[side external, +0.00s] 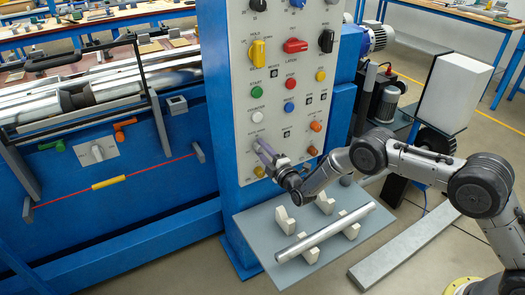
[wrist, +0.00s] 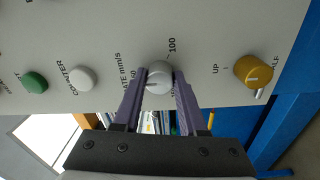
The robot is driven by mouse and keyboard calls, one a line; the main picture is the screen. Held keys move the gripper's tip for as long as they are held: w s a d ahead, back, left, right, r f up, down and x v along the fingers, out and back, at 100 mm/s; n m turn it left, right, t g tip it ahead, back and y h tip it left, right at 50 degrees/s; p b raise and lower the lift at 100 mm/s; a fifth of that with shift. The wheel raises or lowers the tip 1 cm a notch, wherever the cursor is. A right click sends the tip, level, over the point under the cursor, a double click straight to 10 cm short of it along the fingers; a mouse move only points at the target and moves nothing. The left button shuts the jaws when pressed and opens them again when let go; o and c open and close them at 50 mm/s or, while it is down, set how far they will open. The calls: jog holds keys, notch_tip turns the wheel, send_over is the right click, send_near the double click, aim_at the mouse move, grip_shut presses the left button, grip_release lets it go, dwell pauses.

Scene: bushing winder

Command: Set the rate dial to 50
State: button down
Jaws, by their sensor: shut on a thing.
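The rate dial (wrist: 159,78) is a round silver-grey knob on the grey panel, beside the printing "RATE mm/s". In the wrist view a dark pointer line on its face reaches toward its left side, on the side of the partly hidden 50 print. The "100" print is up and right of the dial. My gripper (wrist: 159,80) has its two purple fingers on either side of the dial, shut on it. In the side external view my gripper (side external: 268,155) reaches the lower part of the panel (side external: 245,100), and its fingers hide the dial.
A yellow knob marked "UP" (wrist: 253,72) is to the right of the dial, and white (wrist: 82,79) and green (wrist: 35,83) buttons are to the left. Below the panel, a grey shelf (side external: 250,225) carries pale blocks and a metal rod (side external: 325,232).

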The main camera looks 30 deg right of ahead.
jog(key=shift+c, duration=2.3)
grip_release()
jog(key=s, duration=1.4)
jog(key=shift+d+f, duration=0.15)
jog(key=shift+f, duration=0.1)
jog(key=shift+w, duration=0.1)
